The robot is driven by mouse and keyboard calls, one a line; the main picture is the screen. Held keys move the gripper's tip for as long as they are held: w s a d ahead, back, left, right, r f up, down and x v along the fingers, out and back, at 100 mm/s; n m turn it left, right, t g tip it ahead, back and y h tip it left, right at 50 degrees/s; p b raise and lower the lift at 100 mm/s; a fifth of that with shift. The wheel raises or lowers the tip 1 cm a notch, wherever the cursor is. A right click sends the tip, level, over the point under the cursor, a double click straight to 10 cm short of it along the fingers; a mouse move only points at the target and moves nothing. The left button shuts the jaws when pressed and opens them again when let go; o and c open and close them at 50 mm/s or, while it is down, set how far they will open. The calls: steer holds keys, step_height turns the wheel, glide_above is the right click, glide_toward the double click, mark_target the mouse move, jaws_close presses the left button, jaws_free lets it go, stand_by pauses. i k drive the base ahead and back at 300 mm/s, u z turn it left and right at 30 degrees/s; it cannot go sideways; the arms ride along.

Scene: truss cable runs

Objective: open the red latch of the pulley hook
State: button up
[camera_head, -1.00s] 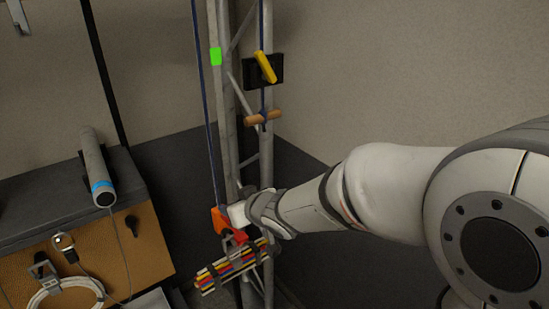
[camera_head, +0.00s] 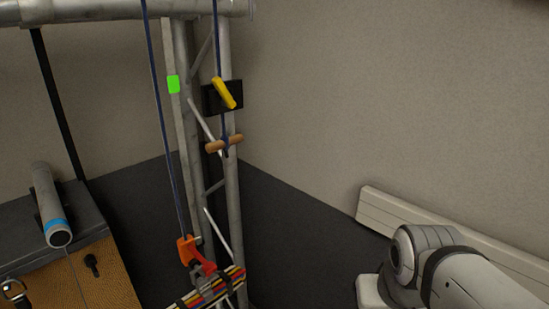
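The orange pulley hook (camera_head: 187,247) hangs at the lower end of a dark blue rope (camera_head: 163,120), in front of the metal truss. Its red latch (camera_head: 204,264) shows at its lower right, slanting down to the right. A grey metal piece and a bundle of coloured cables (camera_head: 222,287) sit just below the hook. I cannot tell whether the hook holds the bundle. My gripper (camera_head: 369,291) is at the lower right, well apart from the hook, and only its pale body shows; the fingers are not clear.
The truss upright (camera_head: 233,190) carries a black cleat with a yellow lever (camera_head: 223,93) and a wooden handle (camera_head: 224,143) on a second rope. A green marker (camera_head: 173,84) is on the truss. A case with a grey cylinder (camera_head: 51,205) stands left. A white wall trunking (camera_head: 440,225) runs behind my arm.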

mark_target(209, 268)
steer(key=z, duration=1)
steer(key=k, duration=1.6)
steer(key=u, duration=0.85)
steer(key=i, duration=1)
steer(key=u, duration=0.05)
